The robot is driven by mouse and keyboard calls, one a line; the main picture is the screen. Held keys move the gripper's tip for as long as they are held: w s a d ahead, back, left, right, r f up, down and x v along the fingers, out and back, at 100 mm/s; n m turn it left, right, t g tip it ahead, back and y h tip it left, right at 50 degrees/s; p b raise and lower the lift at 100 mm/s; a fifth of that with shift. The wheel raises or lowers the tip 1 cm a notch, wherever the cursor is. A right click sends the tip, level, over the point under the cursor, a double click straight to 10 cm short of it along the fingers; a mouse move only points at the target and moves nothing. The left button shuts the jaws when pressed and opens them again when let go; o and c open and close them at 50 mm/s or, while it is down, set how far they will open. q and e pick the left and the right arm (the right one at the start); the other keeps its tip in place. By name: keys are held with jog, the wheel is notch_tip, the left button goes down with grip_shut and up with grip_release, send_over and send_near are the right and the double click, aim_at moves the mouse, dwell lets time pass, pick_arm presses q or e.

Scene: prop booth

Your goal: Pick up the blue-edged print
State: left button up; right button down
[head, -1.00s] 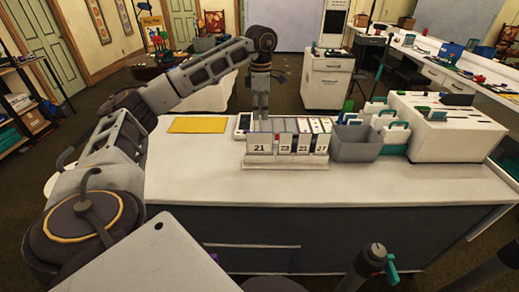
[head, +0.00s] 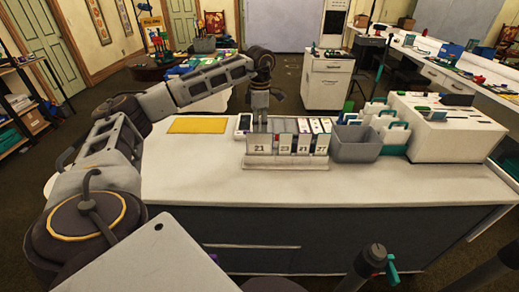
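A white rack (head: 287,162) stands on the white counter, with numbered cards along its front and several pale prints (head: 315,126) in a row behind them. The prints are too small here for me to tell which has a blue edge. My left gripper (head: 262,126) points down at the left end of this row, just behind the rack's front. Its fingertips are small and partly hidden, so I cannot tell whether it is open or touches a print. My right gripper is out of view.
A yellow mat (head: 197,125) lies on the counter (head: 210,180), left of a small white device (head: 243,124). A grey bin (head: 356,145) and a white box (head: 445,130) stand to the right. The counter's front is clear.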

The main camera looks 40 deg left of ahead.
aim_at(259, 148)
pick_arm(q)
notch_tip(259, 148, down, 4)
jog(key=shift+s+a+r, duration=0.1)
jog(key=shift+r, duration=0.1)
jog(key=shift+f, duration=0.3)
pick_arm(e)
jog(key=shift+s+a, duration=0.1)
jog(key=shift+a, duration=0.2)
